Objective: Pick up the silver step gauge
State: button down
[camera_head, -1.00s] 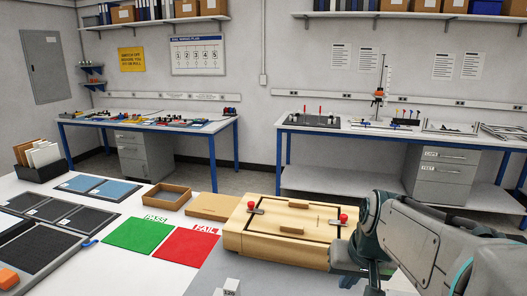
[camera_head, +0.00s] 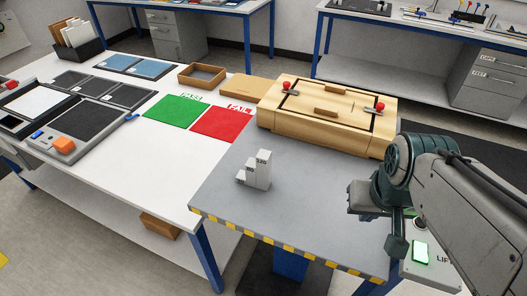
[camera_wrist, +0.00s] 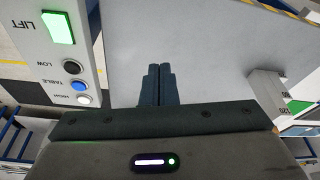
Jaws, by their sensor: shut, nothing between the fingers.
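The silver step gauge (camera_head: 258,171) stands upright on the grey lift table (camera_head: 305,210), left of its middle. It is a pale stepped block with a number on its tallest step. In the wrist view the step gauge (camera_wrist: 268,96) shows at the right. My gripper (camera_wrist: 158,68) has its dark fingers together and empty, seen over the grey table top. In the head view my gripper (camera_head: 395,245) hangs by the table's right edge, well to the right of the gauge and apart from it.
A wooden box (camera_head: 325,115) with red knobs stands at the table's back. A control panel (camera_wrist: 65,50) with a lit green button is beside the table's right edge. Green (camera_head: 175,111) and red (camera_head: 222,124) mats lie on the white table. Grey surface around the gauge is clear.

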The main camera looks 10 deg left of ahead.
aim_at(257, 173)
jog(key=z, duration=0.05)
jog(key=k, duration=0.5)
jog(key=u, duration=1)
jog(key=i, duration=0.2)
jog(key=u, duration=0.3)
